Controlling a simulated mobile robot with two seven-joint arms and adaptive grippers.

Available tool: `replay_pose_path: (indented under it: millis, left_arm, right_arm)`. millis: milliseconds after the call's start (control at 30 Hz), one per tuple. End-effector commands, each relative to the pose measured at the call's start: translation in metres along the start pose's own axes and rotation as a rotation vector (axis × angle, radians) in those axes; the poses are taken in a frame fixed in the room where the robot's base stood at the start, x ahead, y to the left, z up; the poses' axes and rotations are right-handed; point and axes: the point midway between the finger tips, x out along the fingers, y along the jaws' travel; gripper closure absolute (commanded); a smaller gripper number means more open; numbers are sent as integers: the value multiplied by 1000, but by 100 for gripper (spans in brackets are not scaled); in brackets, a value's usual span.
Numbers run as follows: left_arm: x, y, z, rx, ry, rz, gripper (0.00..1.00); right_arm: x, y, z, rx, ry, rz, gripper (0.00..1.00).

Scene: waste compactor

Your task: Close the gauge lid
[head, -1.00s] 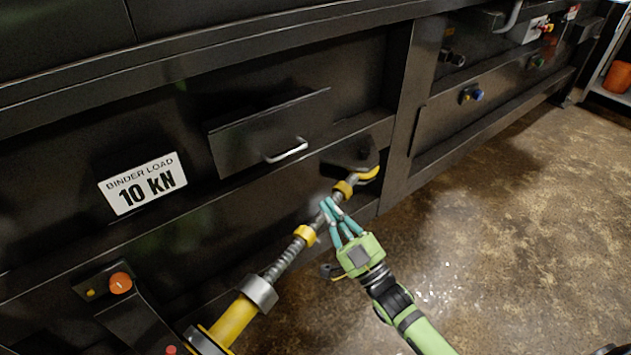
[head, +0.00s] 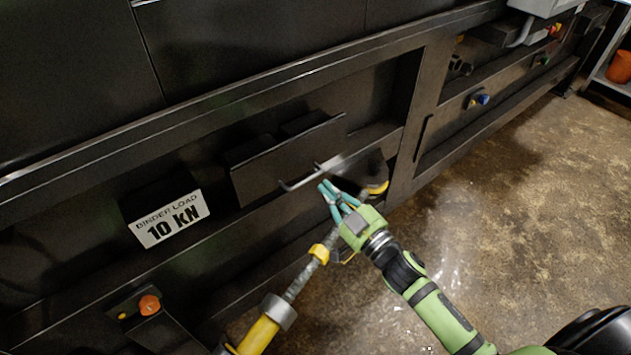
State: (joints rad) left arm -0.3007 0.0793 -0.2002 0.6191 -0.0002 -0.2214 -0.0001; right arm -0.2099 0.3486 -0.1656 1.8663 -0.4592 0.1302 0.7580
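The gauge lid (head: 288,160) is a dark flat panel on the front of the black machine, left of the middle in the head view. It stands out from the machine, with dark gaps showing behind its top edge. Its thin metal handle (head: 300,179) is along the lower edge. My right gripper (head: 326,186), green with teal fingers, is just right of and slightly below the handle's right end. Its fingertips are close together and hold nothing that I can see. I cannot tell whether they touch the handle. My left gripper is not in view.
A yellow-and-grey binder rod (head: 318,254) runs diagonally below the lid, close beneath my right gripper. A "BINDER LOAD 10 KN" sign (head: 171,220) is to the left. An orange button (head: 149,305) is at lower left. The floor (head: 500,210) to the right is clear.

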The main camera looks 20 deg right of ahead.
Motion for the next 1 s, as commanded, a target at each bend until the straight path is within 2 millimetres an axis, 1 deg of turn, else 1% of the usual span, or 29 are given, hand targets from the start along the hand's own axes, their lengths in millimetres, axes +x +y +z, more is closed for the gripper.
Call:
replay_pose_path:
  millis: [33,67,100,200,300,500,833,933,1000]
  left_arm:
    - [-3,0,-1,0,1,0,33]
    - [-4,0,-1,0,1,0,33]
    - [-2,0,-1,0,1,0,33]
    - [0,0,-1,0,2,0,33]
    - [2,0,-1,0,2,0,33]
    - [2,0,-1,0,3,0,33]
    - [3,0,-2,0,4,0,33]
    - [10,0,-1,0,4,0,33]
    - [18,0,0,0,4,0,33]
  right_arm:
    - [12,0,-2,-1,2,1,100]
    - [18,0,-2,-1,2,1,100]
    - [24,0,3,1,-1,2,100]
    - [33,0,16,2,-2,2,100]
    - [40,0,23,1,-1,1,100]
    - [46,0,29,1,-1,0,100]
    - [46,0,30,0,0,-1,100]
    - [47,0,33,0,10,-1,100]
    - [49,0,38,0,23,-1,100]
